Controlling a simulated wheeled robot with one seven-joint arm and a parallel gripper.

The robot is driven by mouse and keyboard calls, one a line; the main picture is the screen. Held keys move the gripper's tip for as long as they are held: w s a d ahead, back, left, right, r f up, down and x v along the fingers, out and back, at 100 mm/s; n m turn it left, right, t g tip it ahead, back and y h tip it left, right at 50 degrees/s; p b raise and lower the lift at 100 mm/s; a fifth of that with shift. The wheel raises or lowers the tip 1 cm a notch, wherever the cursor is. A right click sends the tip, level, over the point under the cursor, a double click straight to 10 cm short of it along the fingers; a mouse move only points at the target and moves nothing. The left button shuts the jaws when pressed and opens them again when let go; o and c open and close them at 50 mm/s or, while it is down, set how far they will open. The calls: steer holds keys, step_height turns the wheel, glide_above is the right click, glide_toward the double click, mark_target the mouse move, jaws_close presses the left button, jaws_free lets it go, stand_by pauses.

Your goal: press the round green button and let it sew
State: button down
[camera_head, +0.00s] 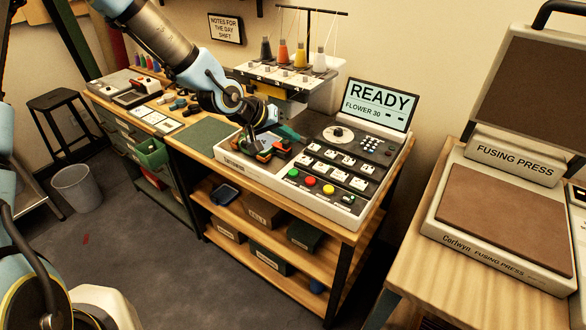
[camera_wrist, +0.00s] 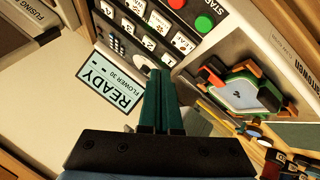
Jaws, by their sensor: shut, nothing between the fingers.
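The round green button (camera_head: 293,172) is on the front panel of the embroidery machine (camera_head: 240,165), left of a red and a yellow button. In the wrist view the green button (camera_wrist: 203,24) is near the top, beyond and to the right of my fingertips. My gripper (camera_head: 297,137) is shut and empty, its teal fingers over the machine between the hoop and the dial. The fingers (camera_wrist: 160,78) look apart from the green button. The screen (camera_head: 378,103) reads READY, FLOWER 30. A hoop (camera_wrist: 238,92) with pale cloth and orange and green clamps sits beside the panel.
White picture keys (camera_head: 330,165) and a dial (camera_head: 338,134) crowd the panel near the buttons. Thread cones (camera_head: 283,52) stand on the rack behind my wrist. A fusing press (camera_head: 500,220) stands on the right, across a gap. A green mat (camera_head: 202,136) lies left.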

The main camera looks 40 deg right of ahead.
mark_target(290, 174)
steer(key=shift+f, duration=0.1)
step_height(290, 174, down, 9)
steer(key=b, duration=0.7)
steer(key=shift+r, duration=0.2)
steer(key=shift+f+b, duration=0.1)
steer(key=shift+b, duration=0.2)
stand_by(1.4)
steer(key=shift+f, duration=0.3)
